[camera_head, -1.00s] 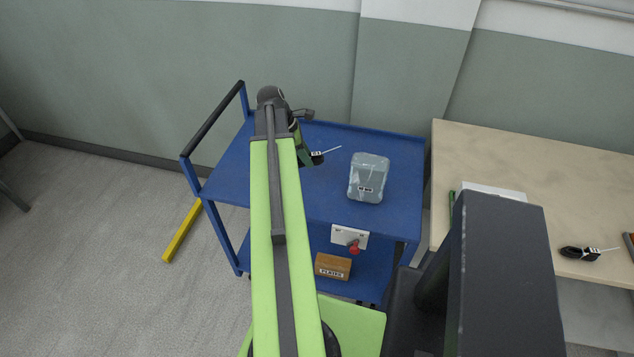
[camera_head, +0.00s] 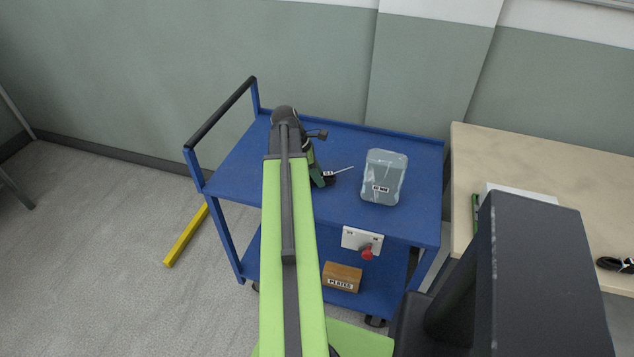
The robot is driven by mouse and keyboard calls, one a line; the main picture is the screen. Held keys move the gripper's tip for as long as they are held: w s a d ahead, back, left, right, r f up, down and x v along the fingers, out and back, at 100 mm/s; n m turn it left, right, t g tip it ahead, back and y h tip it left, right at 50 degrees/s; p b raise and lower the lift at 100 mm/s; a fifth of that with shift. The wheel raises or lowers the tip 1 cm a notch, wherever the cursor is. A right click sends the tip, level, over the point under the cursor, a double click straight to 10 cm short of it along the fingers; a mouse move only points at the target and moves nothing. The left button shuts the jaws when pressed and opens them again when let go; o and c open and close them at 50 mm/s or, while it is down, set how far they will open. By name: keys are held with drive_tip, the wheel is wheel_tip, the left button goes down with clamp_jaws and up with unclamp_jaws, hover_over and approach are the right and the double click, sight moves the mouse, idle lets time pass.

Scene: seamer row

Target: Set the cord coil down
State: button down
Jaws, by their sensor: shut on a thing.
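My gripper (camera_head: 318,172) is over the blue cart's top (camera_head: 230,175), left of a clear lidded box. It is shut on a small dark cord coil (camera_head: 329,178) with a pale tail pointing right. My arm and gripper hide part of the coil. I cannot tell whether the coil touches the cart's top or is just above it.
The clear box (camera_head: 384,177) with a label stands on the cart's right half. A wooden box (camera_head: 342,277) labelled PLATES is on the lower shelf. Another black coil (camera_head: 613,264) lies on the right table (camera_head: 545,165).

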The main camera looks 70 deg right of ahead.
drive_tip(key=c, duration=0.9)
unclamp_jaws()
drive_tip(key=shift+r, duration=0.1)
drive_tip(key=shift+r+p, duration=0.3)
drive_tip(key=p+v, duration=1)
drive_tip(key=v, duration=0.1)
drive_tip(key=shift+w+r, duration=0.15)
drive_tip(key=shift+w, duration=0.05)
